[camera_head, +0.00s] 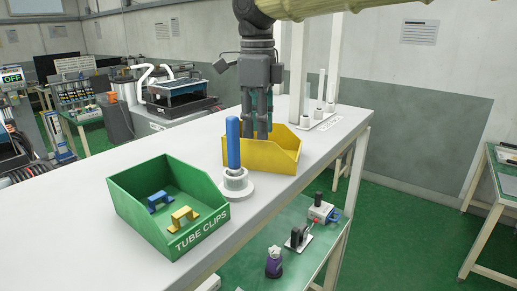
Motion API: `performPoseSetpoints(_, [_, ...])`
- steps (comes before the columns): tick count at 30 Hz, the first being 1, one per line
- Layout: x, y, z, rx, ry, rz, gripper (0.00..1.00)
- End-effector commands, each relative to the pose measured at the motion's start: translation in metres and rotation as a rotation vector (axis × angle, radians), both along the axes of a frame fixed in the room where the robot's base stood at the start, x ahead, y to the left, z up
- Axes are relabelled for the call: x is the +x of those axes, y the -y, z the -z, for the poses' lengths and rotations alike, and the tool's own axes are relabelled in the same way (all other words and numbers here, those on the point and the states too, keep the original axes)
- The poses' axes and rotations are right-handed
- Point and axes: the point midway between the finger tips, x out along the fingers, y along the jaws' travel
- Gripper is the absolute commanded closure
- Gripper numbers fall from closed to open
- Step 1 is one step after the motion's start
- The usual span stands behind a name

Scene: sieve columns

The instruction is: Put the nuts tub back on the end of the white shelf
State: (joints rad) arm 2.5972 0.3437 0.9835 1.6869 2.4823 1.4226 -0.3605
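A yellow open tub (285,161) stands on the white shelf (105,161), near its right part. No label shows on it, so I cannot tell whether it is the nuts tub. My gripper (258,134) points straight down at the tub's far left part, with its fingertips overlapping the tub in the picture. Whether the fingers touch a wall of the tub, or are open or shut, I cannot tell. The tub's contents are not visible.
A blue rod on a white round base (236,184) stands close in front of the yellow tub. A green "TUBE CLIPS" tub (197,232) holds blue and yellow clips. White posts on a plate (318,119) stand behind. The shelf's left part is clear.

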Motion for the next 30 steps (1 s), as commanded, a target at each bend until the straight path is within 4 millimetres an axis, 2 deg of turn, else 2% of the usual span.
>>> performPoseSetpoints(6, [0.000,0.000,-0.029,0.001,0.000,0.001,0.73])
performPoseSetpoints(15, [-0.001,0.000,-0.042,0.000,-0.001,0.000,0.73])
performPoseSetpoints(24, [0.002,0.004,-0.039,-0.012,0.008,0.008,0.73])
performPoseSetpoints(26, [0.008,0.011,-0.033,-0.032,0.023,0.024,0.73])
performPoseSetpoints(30, [0.031,0.047,-0.008,-0.121,0.097,0.085,0.73])
